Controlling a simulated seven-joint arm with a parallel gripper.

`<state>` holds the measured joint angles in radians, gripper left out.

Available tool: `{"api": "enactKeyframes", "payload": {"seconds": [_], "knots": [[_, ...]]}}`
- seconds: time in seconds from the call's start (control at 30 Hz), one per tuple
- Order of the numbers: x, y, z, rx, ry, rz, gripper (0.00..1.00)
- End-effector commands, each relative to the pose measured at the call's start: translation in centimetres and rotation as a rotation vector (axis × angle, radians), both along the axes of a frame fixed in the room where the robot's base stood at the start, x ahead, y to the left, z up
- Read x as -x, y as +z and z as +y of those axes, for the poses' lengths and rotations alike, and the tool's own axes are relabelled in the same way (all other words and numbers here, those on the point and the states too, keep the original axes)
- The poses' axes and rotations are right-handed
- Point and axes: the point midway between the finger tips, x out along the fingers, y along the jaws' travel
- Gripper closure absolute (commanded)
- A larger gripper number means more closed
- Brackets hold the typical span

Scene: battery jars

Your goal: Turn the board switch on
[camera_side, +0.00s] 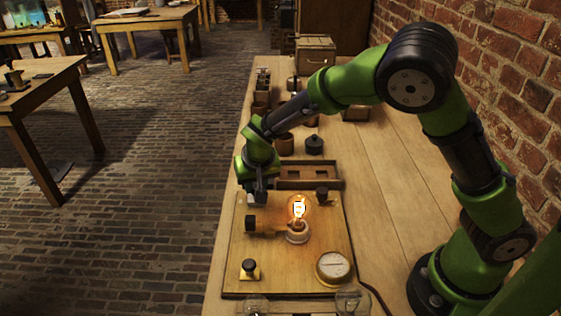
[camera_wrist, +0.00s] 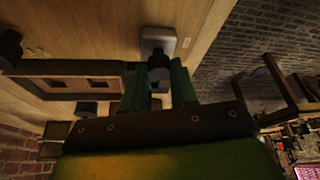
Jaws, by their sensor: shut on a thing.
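The wooden board (camera_side: 270,275) lies on the bench and carries a glowing bulb (camera_side: 298,208). The board switch sits at its far left corner, with a pale grey base (camera_wrist: 158,40) and a dark handle (camera_wrist: 158,66) in the wrist view. My gripper (camera_side: 257,194) is over that corner in the side view and hides most of the switch. In the wrist view my gripper (camera_wrist: 159,80) has its green fingers on either side of the dark handle, shut on it. The exact tilt of the handle is hard to tell.
A round white gauge (camera_side: 333,267), a black knob on a brass plate (camera_side: 249,268) and a dark post (camera_side: 322,193) are on the board. A wooden frame (camera_side: 310,172) lies just behind it. Jars and pots crowd the bench further back.

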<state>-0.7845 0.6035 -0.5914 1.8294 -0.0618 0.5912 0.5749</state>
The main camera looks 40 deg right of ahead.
Motion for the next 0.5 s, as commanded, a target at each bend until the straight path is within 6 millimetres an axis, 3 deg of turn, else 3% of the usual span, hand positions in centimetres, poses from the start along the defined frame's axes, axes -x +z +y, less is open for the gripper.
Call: {"api": "enactKeyframes", "payload": {"seconds": [0.3,0.33,0.5], "knots": [[0.08,-0.02,0.01,-0.002,-0.005,0.002,1.00],[0.08,-0.02,0.01,-0.003,-0.005,0.003,0.70],[0.06,-0.02,0.01,-0.001,-0.004,0.002,0.47]]}}
